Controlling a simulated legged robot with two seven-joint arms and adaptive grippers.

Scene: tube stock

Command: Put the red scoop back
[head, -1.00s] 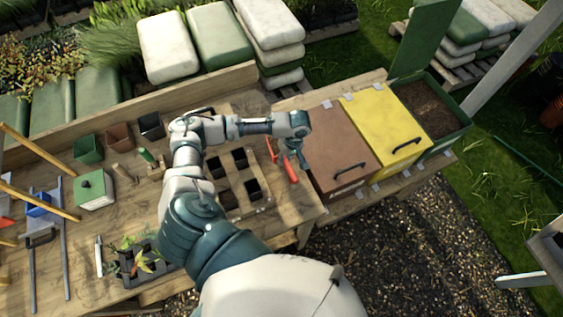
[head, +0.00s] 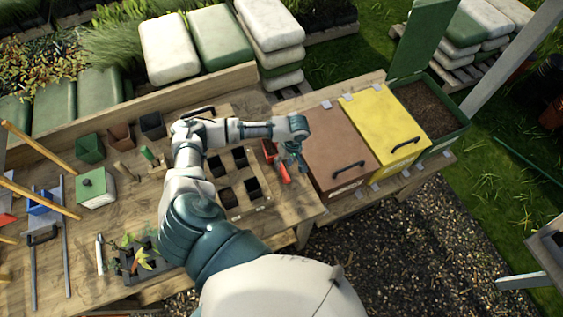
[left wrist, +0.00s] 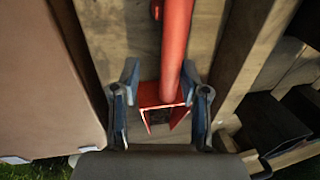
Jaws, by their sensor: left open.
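The red scoop (head: 284,175) lies at the right end of the wooden bench, beside the brown bin, partly hidden by my left gripper (head: 293,160). In the left wrist view, the scoop's long red handle (left wrist: 177,40) runs up toward the top and its hollow red end (left wrist: 150,95) sits between the fingers. My left gripper (left wrist: 160,88) is open, with a finger on each side of the scoop. I cannot tell whether a finger touches it. My right gripper is not in view.
A brown-lidded bin (head: 335,150), a yellow-lidded bin (head: 385,120) and an open green bin of soil (head: 430,108) stand to the right. A tray of dark square pots (head: 242,205) lies left of the scoop. A green-and-white box (head: 96,190) stands farther left.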

